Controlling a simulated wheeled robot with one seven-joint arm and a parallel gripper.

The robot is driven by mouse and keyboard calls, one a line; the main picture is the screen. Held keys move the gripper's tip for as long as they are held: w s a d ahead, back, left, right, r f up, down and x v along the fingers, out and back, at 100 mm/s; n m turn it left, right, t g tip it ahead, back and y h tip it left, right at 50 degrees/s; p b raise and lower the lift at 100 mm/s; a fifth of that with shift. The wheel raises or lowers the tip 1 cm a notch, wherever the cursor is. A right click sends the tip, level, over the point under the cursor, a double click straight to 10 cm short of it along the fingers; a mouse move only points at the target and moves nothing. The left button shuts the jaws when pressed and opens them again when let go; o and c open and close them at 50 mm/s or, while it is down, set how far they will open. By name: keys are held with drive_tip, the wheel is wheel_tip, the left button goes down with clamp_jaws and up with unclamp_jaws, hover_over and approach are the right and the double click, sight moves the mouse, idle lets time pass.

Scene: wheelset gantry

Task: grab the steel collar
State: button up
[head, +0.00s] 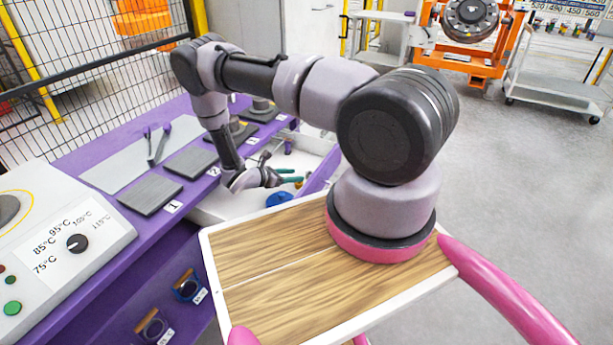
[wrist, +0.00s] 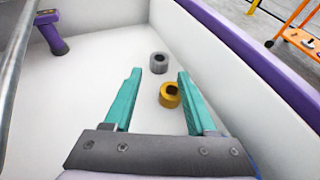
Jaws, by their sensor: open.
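The steel collar (wrist: 159,62) is a short grey ring with a dark bore, on the white floor of a drawer or bin. In the wrist view it appears just past my fingertips, centred between them. My gripper (wrist: 159,72) has two teal fingers, spread apart with nothing held. A brass-yellow collar (wrist: 169,95) appears nearer, between the fingers and close to the right one; I cannot tell the height gap. In the head view my gripper (head: 297,176) reaches down into the white bin. The steel collar cannot be made out there.
The bin's white wall with purple rim (wrist: 245,45) runs close on the right. A blue round object (head: 280,199) is near the gripper. The purple bench (head: 95,150) with grey pads lies left.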

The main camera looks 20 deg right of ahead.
sight(307, 174)
drive_tip(key=x, duration=0.7)
clamp_jaws()
